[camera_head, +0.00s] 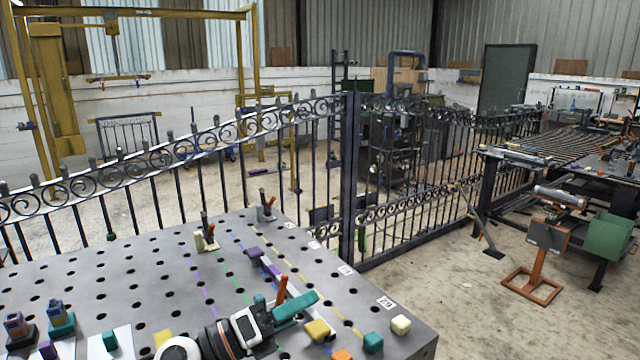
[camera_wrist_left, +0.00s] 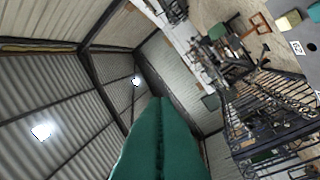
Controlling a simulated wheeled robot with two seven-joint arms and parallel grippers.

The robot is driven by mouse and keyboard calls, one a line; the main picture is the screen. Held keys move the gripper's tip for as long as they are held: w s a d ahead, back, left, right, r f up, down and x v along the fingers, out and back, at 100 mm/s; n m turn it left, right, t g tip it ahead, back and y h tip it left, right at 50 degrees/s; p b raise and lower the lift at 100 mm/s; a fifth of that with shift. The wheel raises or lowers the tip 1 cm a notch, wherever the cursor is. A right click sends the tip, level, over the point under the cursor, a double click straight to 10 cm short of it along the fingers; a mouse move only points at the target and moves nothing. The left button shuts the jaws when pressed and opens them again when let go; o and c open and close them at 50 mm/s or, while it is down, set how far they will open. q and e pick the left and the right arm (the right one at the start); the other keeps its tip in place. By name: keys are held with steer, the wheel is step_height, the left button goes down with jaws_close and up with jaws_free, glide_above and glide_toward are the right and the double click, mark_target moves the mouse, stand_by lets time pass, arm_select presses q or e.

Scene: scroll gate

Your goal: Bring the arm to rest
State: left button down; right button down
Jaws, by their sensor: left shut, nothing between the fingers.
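My left arm (camera_head: 225,340) comes in from the bottom edge of the head view and reaches low over the front of the perforated grey table (camera_head: 130,285). My left gripper (camera_head: 314,295) has teal fingers and points right and slightly away. In the left wrist view its two teal fingers (camera_wrist_left: 160,105) lie together along one seam, with nothing between them. The gripper is near a yellow block (camera_head: 317,330) and an orange-handled tool (camera_head: 282,289); I cannot tell whether it touches either. My right gripper is not in view.
Teal (camera_head: 373,342) and cream (camera_head: 401,324) blocks sit at the table's right corner. A purple block (camera_head: 254,253) and upright clamps (camera_head: 206,236) stand farther back. A scroll-topped iron fence (camera_head: 350,180) runs behind the table. Concrete floor (camera_head: 470,295) is open at right.

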arm_select(q)
steer(key=s+a+f+n+t+y, duration=0.25)
steer(key=a+f+n+y, duration=0.6)
steer(key=n, duration=0.65)
steer(key=s+a+f+n+t+y, duration=0.2)
steer(key=s+a+f+n+y, duration=0.2)
steer(key=a+f+n+y, duration=0.85)
steer(key=s+d+f+n+g+h, duration=0.1)
steer(key=s+f+n+g, duration=0.25)
steer(key=s, duration=0.35)
steer(key=s+d+f+n+g+h, duration=0.1)
steer(key=s+f+n+g, duration=0.1)
steer(key=s+g, duration=0.35)
steer(key=s+d+f+n+g+h, duration=0.1)
steer(key=s+d+f+n+g, duration=0.15)
steer(key=s, duration=0.65)
steer(key=s+f+x, duration=0.1)
steer(key=s+x, duration=0.2)
steer(key=x, duration=0.9)
steer(key=s+x, duration=0.2)
steer(key=x, duration=1)
steer(key=s+a+f, duration=0.2)
steer(key=s+f, duration=0.6)
steer(key=f, duration=0.1)
steer(key=s+a+f+g, duration=0.1)
steer(key=s+a+f, duration=0.1)
steer(key=s+f, duration=0.7)
steer(key=shift+s+g, duration=0.25)
steer(key=shift+g, duration=0.05)
